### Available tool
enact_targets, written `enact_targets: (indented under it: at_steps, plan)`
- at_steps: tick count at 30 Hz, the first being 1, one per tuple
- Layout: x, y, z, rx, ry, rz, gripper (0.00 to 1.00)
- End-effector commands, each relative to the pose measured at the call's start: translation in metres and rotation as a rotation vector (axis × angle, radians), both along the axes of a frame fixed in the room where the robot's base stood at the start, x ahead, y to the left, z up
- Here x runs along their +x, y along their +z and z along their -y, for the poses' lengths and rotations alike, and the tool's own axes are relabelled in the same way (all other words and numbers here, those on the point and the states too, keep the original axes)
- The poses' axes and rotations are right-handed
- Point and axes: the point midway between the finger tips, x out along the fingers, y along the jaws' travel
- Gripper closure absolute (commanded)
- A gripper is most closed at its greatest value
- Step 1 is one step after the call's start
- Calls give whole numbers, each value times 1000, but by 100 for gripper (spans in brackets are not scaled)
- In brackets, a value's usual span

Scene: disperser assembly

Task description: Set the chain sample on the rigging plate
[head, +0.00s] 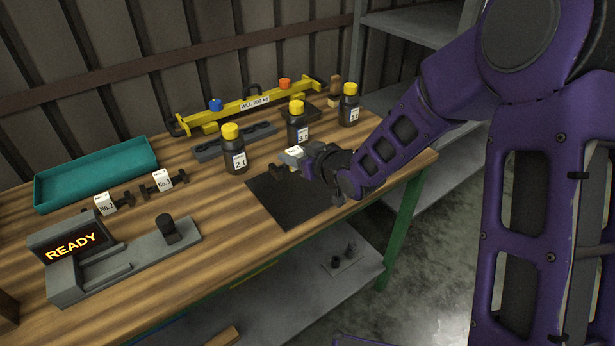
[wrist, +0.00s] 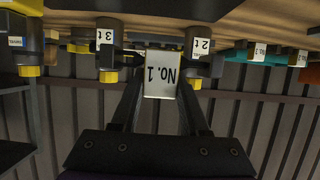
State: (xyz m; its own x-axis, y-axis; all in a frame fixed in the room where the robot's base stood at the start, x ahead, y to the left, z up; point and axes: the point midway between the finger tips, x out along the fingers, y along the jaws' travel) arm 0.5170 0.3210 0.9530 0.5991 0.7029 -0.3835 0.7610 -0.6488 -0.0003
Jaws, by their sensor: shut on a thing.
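My gripper (head: 303,162) is shut on a chain sample with a white tag (head: 291,154). In the wrist view the tag (wrist: 161,75) reads "No. 1", upside down, between the gripper fingers (wrist: 163,60). A dark flat square plate (head: 288,206), which looks like the rigging plate, lies on the bench. In the head view the sample overlaps its back part; I cannot tell whether it touches. The fingers and tag hide most of the sample. Two similar tagged samples, No. 2 (head: 106,203) and No. 3 (head: 163,181), lie at the left.
A yellow beam (head: 245,106) and grey rack (head: 235,141) lie further back. A teal tray (head: 95,174) and READY display unit (head: 76,246) are left. Bare wood lies left of the plate.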

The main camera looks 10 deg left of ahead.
Motion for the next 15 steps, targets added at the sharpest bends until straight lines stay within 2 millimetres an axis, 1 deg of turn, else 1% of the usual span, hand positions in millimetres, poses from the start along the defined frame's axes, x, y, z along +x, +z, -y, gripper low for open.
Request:
enact_targets:
  at_steps: [1, 3, 10, 15]
  plan:
    - [0, -13, -1, 2, 1, -2, 100]
    - [0, -23, -1, 1, 1, -1, 100]
    - [0, -40, -1, 1, 0, 1, 100]
    - [0, -65, -1, 1, 0, 0, 100]
